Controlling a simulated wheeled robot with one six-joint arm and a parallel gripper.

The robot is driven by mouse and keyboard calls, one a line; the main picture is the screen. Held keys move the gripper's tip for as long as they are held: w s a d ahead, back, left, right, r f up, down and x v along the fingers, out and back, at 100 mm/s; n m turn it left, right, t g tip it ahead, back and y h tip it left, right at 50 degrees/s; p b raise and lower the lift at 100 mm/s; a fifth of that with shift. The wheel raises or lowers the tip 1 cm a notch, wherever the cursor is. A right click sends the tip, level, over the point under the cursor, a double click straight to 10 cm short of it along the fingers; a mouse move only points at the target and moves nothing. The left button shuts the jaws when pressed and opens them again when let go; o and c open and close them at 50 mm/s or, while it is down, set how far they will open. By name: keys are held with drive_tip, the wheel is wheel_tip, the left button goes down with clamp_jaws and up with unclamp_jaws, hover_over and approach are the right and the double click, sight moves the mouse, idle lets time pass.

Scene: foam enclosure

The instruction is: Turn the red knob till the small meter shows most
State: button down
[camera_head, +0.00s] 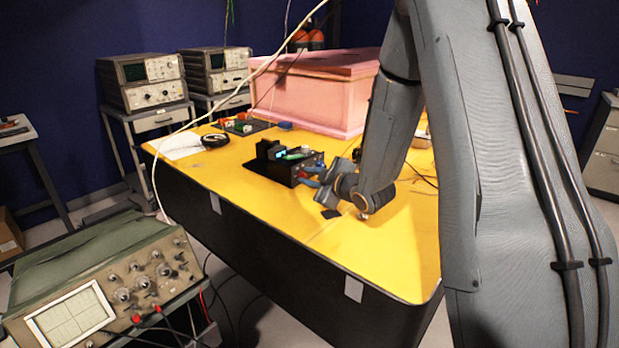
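A small black device (285,163) stands on the yellow table top (240,178). It carries a small lit bluish display (281,154), which may be the small meter; its reading is too small to make out. The red knob cannot be made out; a small reddish spot shows between the device and my gripper. Whether the fingers are open or shut is too small to tell.
A large pink foam box (313,95) stands behind the device. A coiled black cable (215,140) and a board with coloured parts (243,126) lie to the left. A green oscilloscope (105,275) stands front left. A pale cable hangs across the view. The table's front is clear.

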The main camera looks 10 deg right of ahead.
drive_tip(key=shift+p, duration=0.3)
drive_tip(key=m+p, duration=0.1)
drive_tip(key=m+g+y+p, duration=0.1)
drive_tip(key=p, duration=0.1)
drive_tip(key=shift+d+r+m+g, duration=0.15)
drive_tip(key=shift+r+m+g, duration=0.05)
drive_tip(key=shift+m+g, duration=0.1)
drive_tip(key=shift+w+m+g+y+p, duration=0.15)
drive_tip(key=shift+m+g+y+p, duration=0.3)
drive_tip(key=shift+m+p, duration=0.55)
drive_tip(key=shift+f+p, duration=0.1)
drive_tip(key=shift+p, duration=0.25)
drive_tip(key=c, duration=1.6)
unclamp_jaws()
drive_tip(key=shift+d, duration=0.1)
drive_tip(key=shift+b+v, duration=0.85)
drive_tip(key=shift+v, duration=3)
